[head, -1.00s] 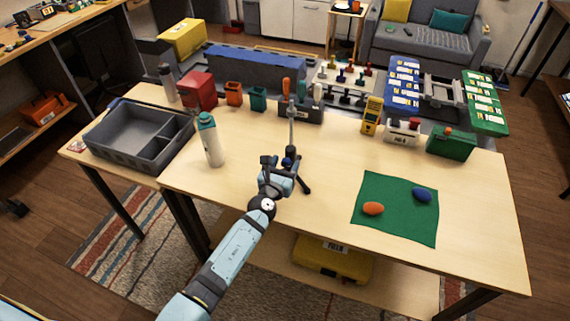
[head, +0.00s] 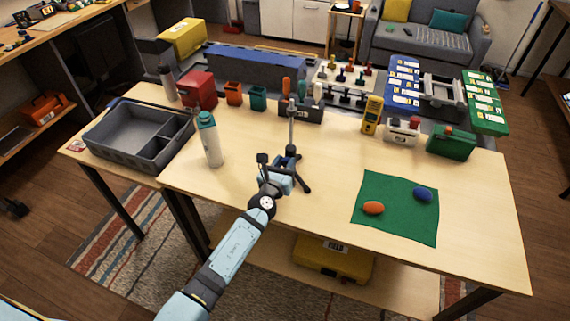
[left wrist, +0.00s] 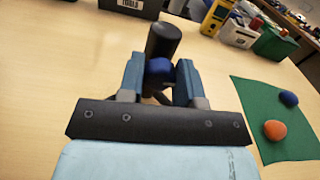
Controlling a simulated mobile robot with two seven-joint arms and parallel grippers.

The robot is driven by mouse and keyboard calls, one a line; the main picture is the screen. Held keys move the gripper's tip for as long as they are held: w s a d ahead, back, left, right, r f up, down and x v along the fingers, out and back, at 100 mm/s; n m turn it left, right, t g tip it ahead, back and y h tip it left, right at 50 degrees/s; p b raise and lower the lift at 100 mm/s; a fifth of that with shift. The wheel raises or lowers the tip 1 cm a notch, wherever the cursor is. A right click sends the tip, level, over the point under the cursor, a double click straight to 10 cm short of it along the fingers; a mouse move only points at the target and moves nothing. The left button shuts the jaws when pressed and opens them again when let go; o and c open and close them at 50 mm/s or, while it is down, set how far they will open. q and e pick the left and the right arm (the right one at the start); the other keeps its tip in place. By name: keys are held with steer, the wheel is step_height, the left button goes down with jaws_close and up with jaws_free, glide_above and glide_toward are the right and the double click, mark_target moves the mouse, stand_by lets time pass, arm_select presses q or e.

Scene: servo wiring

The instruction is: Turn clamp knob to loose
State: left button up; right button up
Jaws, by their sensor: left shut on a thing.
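A small dark stand with tripod feet and an upright grey rod (head: 292,130) stands near the middle of the table. A blue knob (left wrist: 159,71) sits low on its dark post (left wrist: 163,40). My left gripper (head: 282,163) reaches the stand from the front. In the left wrist view its two blue fingers (left wrist: 160,80) are on either side of the knob, shut on it. The knob is partly hidden between the fingers, and its marking or setting cannot be read. My right gripper is not in view.
A white bottle (head: 210,140) and a grey tray (head: 112,151) stand to the left. A green mat (head: 394,223) with an orange and a blue object lies to the right. A tool holder (head: 313,112) is just behind the stand. The table in front is clear.

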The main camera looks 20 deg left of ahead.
arm_select(q)
steer(key=n+b, duration=0.1)
steer(key=n, duration=0.3)
steer(key=shift+f, duration=0.1)
steer(key=n+b, duration=0.2)
steer(key=n, duration=0.2)
steer(key=shift+a+n, duration=0.15)
steer(key=shift+n, duration=0.25)
steer(key=n+b, duration=0.1)
steer(key=n, duration=0.4)
steer(key=shift+f+b, duration=0.1)
steer(key=shift+b, duration=0.2)
steer(key=shift+n, duration=1.3)
steer(key=shift+n+b, duration=0.3)
steer(key=o, duration=0.9)
steer(key=shift+o, duration=0.2)
